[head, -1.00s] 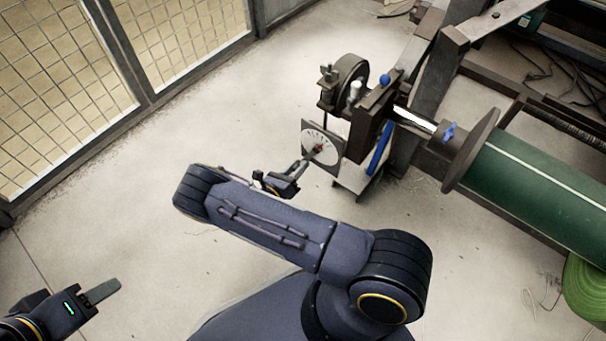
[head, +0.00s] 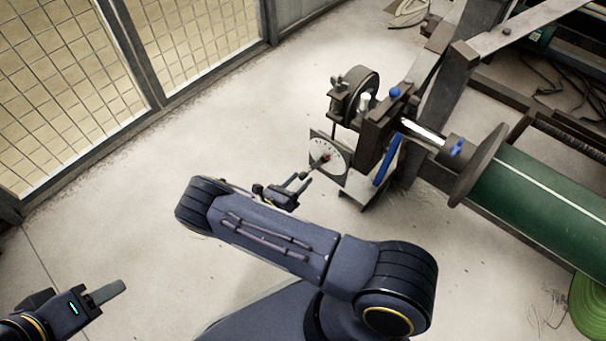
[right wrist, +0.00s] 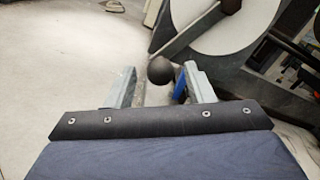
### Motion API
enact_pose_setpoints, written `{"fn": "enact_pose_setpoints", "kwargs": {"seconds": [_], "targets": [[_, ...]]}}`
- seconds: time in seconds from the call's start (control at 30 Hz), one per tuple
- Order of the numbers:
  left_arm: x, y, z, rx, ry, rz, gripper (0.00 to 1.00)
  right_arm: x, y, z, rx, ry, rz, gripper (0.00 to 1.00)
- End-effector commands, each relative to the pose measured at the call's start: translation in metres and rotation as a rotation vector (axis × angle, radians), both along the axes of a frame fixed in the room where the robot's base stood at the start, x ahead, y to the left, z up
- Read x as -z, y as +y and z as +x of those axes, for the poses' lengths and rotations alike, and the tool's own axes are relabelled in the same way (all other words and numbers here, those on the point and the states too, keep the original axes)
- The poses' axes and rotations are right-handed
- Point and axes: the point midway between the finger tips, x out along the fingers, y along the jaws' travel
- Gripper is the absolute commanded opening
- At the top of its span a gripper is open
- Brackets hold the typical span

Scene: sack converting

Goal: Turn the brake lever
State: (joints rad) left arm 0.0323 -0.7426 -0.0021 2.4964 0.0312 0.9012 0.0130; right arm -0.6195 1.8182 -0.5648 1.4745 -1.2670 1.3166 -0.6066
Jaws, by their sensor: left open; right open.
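My right gripper (head: 302,187) is open at the lever's lower end, partly hidden by my arm. My left gripper (head: 106,292) is open and empty at the lower left.
A machine frame (head: 440,95) stands behind the dial, with a black wheel (head: 358,88), a blue handle (head: 388,160) and a green roll (head: 540,205). A mesh fence (head: 60,90) stands at the left. The floor (head: 240,125) between is clear.

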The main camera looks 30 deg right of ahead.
Motion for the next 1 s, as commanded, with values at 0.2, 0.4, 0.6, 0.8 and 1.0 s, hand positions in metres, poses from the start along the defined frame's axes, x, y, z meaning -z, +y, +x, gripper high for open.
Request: {"fn": "enact_pose_setpoints", "kwargs": {"seconds": [0.2,0.4,0.6,0.8,1.0], "targets": [[-0.01,0.0,0.0,0.0,0.0,0.0,0.45,-0.001,0.034,-0.013,-0.004,-0.001,0.0,0.48],[-0.011,0.0,0.0,0.0,0.0,0.0,0.45,-0.001,0.046,-0.019,-0.001,-0.001,-0.002,0.48],[-0.011,0.0,0.0,0.0,0.0,0.0,0.45,0.0,0.046,-0.019,0.0,0.0,-0.001,0.48],[-0.011,0.0,0.0,0.0,0.0,0.0,0.45,0.0,0.046,-0.019,0.0,0.0,-0.001,0.48],[-0.011,0.0,0.0,0.0,0.0,0.0,0.45,-0.004,0.044,-0.019,0.02,-0.01,0.016,0.48]]}}
